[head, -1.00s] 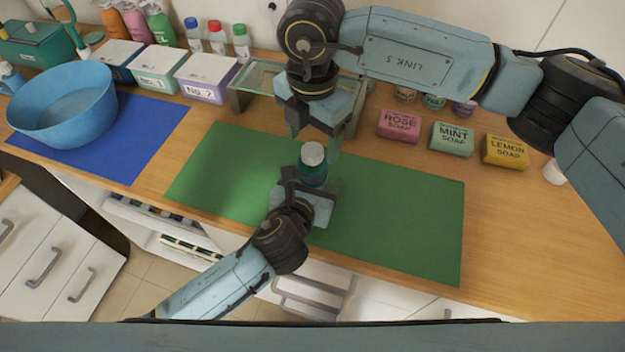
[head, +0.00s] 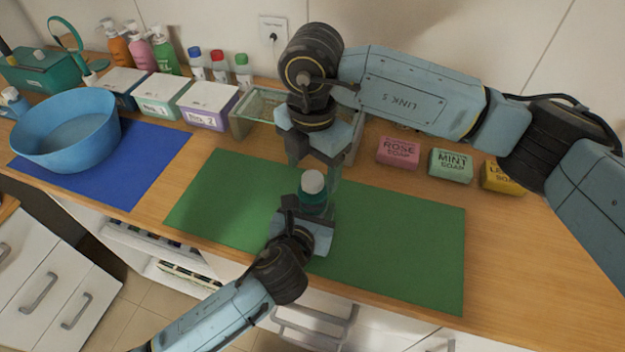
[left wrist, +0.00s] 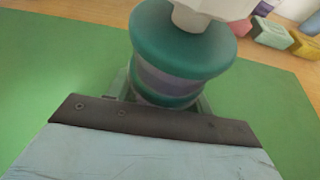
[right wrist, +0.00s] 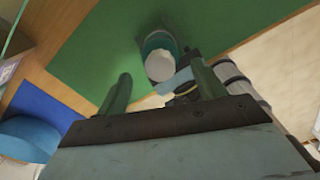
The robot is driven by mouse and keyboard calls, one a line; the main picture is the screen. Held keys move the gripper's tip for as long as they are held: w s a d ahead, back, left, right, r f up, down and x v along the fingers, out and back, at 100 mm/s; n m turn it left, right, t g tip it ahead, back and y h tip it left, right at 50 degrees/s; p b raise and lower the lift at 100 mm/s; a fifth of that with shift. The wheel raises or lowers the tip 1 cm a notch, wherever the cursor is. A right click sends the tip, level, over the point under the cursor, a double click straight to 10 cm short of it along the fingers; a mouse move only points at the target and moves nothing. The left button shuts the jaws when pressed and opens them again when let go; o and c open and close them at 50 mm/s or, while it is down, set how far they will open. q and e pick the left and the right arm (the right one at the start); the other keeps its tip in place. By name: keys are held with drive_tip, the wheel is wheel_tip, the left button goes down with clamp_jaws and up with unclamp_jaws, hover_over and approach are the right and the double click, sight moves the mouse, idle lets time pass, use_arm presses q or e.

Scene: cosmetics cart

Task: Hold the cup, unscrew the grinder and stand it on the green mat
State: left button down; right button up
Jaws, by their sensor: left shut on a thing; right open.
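The cup (head: 313,203) is teal and stands upright over the green mat (head: 400,235). It also shows in the left wrist view (left wrist: 170,85). The grinder (head: 312,181) sits on top of it, and its pale round top shows in the right wrist view (right wrist: 160,66). My left gripper (head: 312,212) is shut on the cup from the near side; its fingers are mostly hidden. My right gripper (head: 318,162) is open above and behind the grinder.
A blue bowl (head: 66,128) stands on a blue mat (head: 150,160) at the left. Lidded boxes and a glass tray (head: 258,104) line the back. Rose (head: 398,151), mint (head: 451,163) and lemon soaps are at the right. The mat's right half is clear.

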sight(312, 193)
drive_tip(key=shift+f, duration=3.95)
drive_tip(key=c, duration=1)
drive_tip(key=n, duration=1)
drive_tip(key=o, duration=1.1)
drive_tip(key=shift+r, duration=0.1)
